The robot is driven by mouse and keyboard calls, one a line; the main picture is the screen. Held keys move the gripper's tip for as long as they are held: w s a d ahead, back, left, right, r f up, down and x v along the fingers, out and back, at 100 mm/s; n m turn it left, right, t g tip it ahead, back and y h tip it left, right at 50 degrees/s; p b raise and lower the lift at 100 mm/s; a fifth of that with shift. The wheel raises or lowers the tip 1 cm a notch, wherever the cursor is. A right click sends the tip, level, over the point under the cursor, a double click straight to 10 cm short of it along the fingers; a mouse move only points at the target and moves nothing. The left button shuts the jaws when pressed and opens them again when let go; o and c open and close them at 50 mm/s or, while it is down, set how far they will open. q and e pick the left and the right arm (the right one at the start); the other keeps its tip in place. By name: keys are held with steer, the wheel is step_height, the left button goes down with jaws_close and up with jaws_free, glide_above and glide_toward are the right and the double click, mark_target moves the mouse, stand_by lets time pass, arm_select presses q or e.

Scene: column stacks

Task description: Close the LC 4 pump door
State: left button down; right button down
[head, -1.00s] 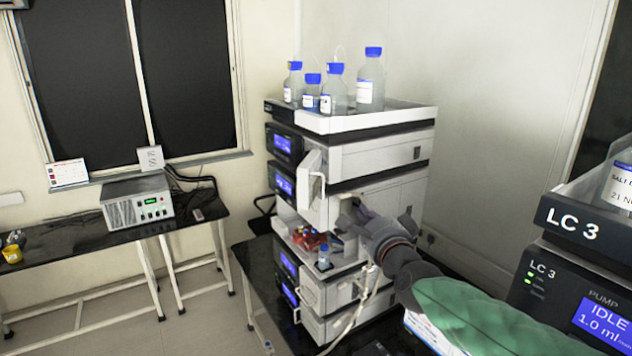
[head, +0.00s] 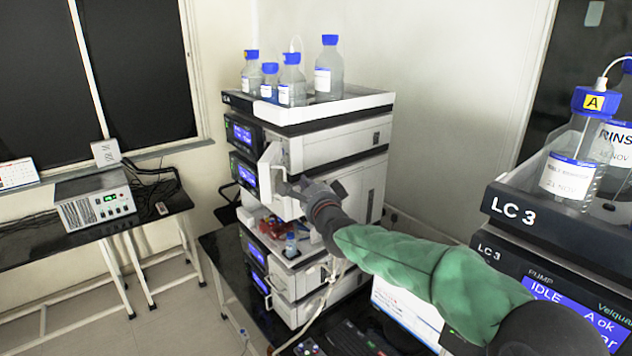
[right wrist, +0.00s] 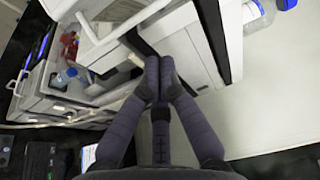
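The LC 4 stack (head: 335,150) stands in the middle of the head view. Its white pump door (head: 268,168) stands open, sticking out edge-on from the upper units, with a curved handle on its face. In the right wrist view a white panel with a curved handle (right wrist: 124,30) lies just beyond the fingertips. My right gripper (head: 290,187) is close beside the door, on its right; whether it touches is unclear. In the wrist view its fingers (right wrist: 159,72) are together, with nothing visible between them. My left gripper is not in view.
Bottles with blue caps (head: 291,80) stand in the stack's top tray. Below the door is an open bay with small red items and a vial (head: 290,245). Loose tubing hangs in front of the lower units. The LC 3 stack (head: 500,250) is close on the right.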

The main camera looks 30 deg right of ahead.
mark_target(272, 171)
steer(key=shift+w+a+p, duration=0.25)
steer(key=shift+a, duration=0.25)
steer(key=shift+w+a+p, duration=0.2)
steer(key=shift+a, duration=0.3)
steer(key=shift+a+r, duration=0.1)
steer(key=shift+a, duration=0.1)
steer(key=shift+w+a+m+h+p, duration=0.1)
steer(key=shift+a+m+h+p, duration=0.2)
steer(key=shift+h+p, duration=0.2)
steer(key=shift+w+a+h, duration=0.15)
steer(key=shift+a+h, duration=0.15)
